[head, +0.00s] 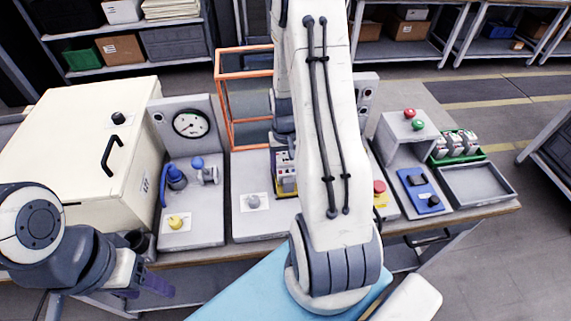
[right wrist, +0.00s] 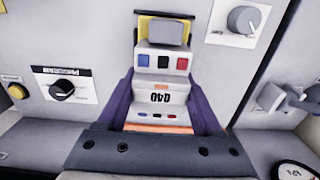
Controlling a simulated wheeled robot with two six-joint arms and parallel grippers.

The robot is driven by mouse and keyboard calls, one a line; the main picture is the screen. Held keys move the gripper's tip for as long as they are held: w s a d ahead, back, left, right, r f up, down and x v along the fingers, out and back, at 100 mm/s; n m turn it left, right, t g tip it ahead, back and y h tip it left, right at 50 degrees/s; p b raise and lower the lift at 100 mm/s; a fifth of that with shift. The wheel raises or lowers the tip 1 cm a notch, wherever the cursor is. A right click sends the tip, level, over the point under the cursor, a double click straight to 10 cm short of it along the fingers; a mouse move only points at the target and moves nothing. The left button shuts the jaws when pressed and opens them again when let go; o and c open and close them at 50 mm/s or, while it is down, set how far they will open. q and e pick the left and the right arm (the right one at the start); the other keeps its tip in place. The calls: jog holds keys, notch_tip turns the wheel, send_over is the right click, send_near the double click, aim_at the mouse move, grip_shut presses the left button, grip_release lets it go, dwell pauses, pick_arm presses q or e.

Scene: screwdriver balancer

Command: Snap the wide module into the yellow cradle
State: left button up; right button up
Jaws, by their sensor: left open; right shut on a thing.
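The wide module (right wrist: 162,97) is a pale block with blue, black and red terminals and an upside-down printed label. In the right wrist view my right gripper (right wrist: 163,82) is shut on it, with a purple finger on each side. The yellow cradle (right wrist: 191,28) shows as a yellow edge behind the module's far end; whether the module is seated in it I cannot tell. In the head view the yellow-edged cradle (head: 287,189) is partly hidden by my right arm, which also hides my right gripper. My left gripper (head: 152,284) is open and empty at the table's front left.
A cream cabinet (head: 75,150) stands at left, beside a gauge panel (head: 192,124). An orange frame (head: 226,100) stands behind the middle panel. At right are a button box (head: 404,128), a green tray of modules (head: 469,154) and an empty grey tray (head: 480,182).

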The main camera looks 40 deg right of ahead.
jog(key=shift+f, duration=0.35)
grip_shut()
dwell(0.9)
jog(key=o, duration=1.6)
grip_release()
notch_tip(320, 180, up, 10)
jog(key=shift+r+b, duration=0.2)
jog(key=shift+b, duration=0.2)
jog(key=s+a+r+n, duration=0.1)
jog(key=a+r+n, duration=0.15)
jog(key=a, duration=0.65)
jog(key=a+r+n, duration=0.2)
jog(key=a+n, duration=0.1)
jog(key=a, duration=0.6)
jog(key=s+a+r+n, duration=0.1)
jog(key=s+a+n, duration=0.1)
jog(key=s+a, duration=0.2)
jog(key=s+a+r+n, duration=0.1)
jog(key=s+a+n, duration=0.2)
jog(key=s, duration=0.3)
jog(key=s+a+r+n+y, duration=0.1)
jog(key=s+a+n, duration=0.2)
jog(key=s+a, duration=0.2)
jog(key=shift+a+r, duration=0.1)
jog(key=shift+a, duration=0.3)
